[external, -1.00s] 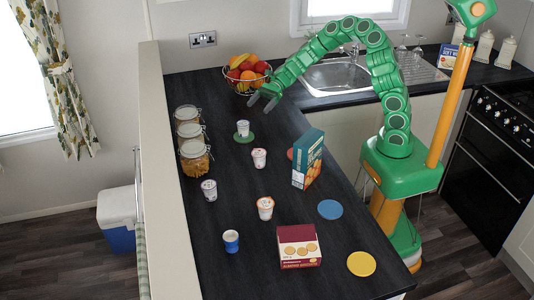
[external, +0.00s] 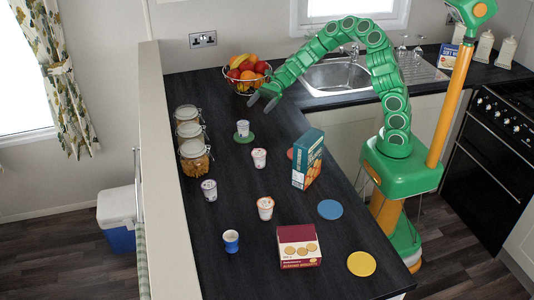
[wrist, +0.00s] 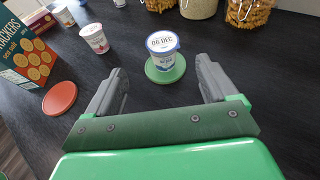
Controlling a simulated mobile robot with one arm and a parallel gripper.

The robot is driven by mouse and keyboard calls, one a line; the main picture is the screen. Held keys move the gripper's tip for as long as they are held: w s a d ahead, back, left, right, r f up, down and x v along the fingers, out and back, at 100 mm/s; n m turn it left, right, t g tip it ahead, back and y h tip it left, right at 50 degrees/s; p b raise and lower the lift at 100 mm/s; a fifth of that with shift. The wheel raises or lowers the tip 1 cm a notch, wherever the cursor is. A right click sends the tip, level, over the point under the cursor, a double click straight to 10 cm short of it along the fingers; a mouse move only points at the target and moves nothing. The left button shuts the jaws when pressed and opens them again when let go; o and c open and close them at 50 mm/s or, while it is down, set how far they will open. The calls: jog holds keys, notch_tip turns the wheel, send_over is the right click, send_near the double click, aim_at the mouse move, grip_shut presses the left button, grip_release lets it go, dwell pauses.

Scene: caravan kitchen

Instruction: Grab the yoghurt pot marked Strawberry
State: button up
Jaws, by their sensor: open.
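Several small white yoghurt pots stand on the dark worktop. One with a blue-edged lid dated 06 DEC (wrist: 163,42) sits on a green coaster (wrist: 166,72), just beyond my fingertips; it also shows in the external view (external: 243,128). A pot with red print (wrist: 95,38) stands beside it, also in the external view (external: 259,158). A pot with orange-red markings (external: 265,208) and a purplish-marked pot (external: 209,190) stand farther off. I cannot read the word Strawberry on any pot. My gripper (wrist: 162,70) is open and empty, above the worktop near the fruit bowl (external: 263,98).
Glass jars (external: 194,160) line the left edge. Blue (external: 330,209), yellow (external: 361,263) and red (wrist: 59,98) coasters lie flat. A wire fruit bowl (external: 246,72) stands behind.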

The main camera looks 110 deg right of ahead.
notch_tip(320, 180, up, 5)
jog(key=n+g+y, duration=0.3)
jog(key=g, duration=0.1)
send_over(260, 151)
jog(key=s+d, duration=0.2)
jog(key=d, duration=0.2)
notch_tip(260, 151, down, 7)
jog(key=shift+s+f, duration=0.1)
jog(key=shift+s, duration=0.05)
jog(key=shift+a+f, duration=0.2)
jog(key=shift+f, duration=0.15)
jog(key=shift+x, duration=3.7)
jog(key=c, duration=1.1)
jog(key=shift+c, duration=0.2)
